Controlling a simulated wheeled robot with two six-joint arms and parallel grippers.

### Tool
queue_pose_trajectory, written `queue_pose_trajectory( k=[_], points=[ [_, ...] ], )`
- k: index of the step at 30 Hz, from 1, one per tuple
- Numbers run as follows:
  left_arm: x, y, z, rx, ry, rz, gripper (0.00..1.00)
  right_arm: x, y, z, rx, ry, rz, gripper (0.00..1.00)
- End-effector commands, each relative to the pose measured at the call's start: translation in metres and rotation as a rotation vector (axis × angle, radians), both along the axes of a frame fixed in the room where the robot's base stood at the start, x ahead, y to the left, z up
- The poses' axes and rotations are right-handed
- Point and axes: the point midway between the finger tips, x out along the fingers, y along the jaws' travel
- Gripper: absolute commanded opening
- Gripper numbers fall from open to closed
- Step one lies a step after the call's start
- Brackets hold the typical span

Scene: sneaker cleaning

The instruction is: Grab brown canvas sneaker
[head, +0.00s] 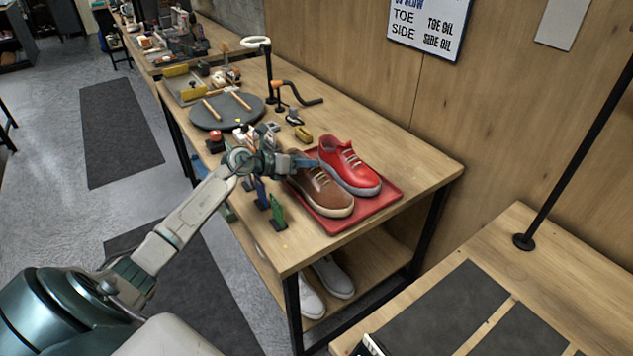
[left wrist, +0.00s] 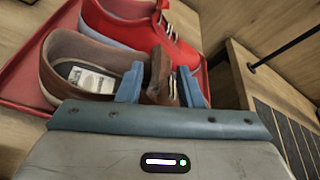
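The brown canvas sneaker (head: 321,191) has a pale sole and light laces. It sits upright on a red tray (head: 380,203), beside a red sneaker (head: 349,165). My left gripper (head: 304,163) is at the brown sneaker's upper, near its opening. In the left wrist view, the two blue fingers (left wrist: 160,88) stand apart with the brown sneaker's tongue and lace area (left wrist: 160,72) between them. I cannot tell whether they press on it. My right gripper is not in view.
Small bottles and tools (head: 268,200) stand close to the tray's left side. A dark round board (head: 227,110) and a black stand (head: 270,75) are further back. The tabletop right of the tray is clear.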

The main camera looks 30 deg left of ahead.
Motion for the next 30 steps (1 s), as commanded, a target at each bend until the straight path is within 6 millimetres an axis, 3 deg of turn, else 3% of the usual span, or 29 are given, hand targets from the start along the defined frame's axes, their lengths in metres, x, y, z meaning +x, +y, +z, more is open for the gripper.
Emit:
queue_pose_trajectory(
  k=[4,12,13,18,30],
  points=[
    [0.0105,-0.0062,-0.0039,-0.003,0.002,0.000,0.33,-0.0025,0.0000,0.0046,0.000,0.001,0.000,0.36],
    [0.0121,-0.0069,-0.0061,0.001,0.002,-0.001,0.33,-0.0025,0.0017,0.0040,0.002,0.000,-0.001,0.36],
    [0.0121,-0.0069,-0.0061,0.001,0.002,-0.001,0.31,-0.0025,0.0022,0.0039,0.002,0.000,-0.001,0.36],
    [0.0121,-0.0068,-0.0061,0.001,0.002,-0.001,0.00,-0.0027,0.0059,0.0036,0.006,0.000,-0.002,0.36],
    [0.0125,-0.0067,-0.0024,0.000,-0.002,-0.001,0.00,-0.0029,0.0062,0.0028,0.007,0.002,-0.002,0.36]
  ],
)
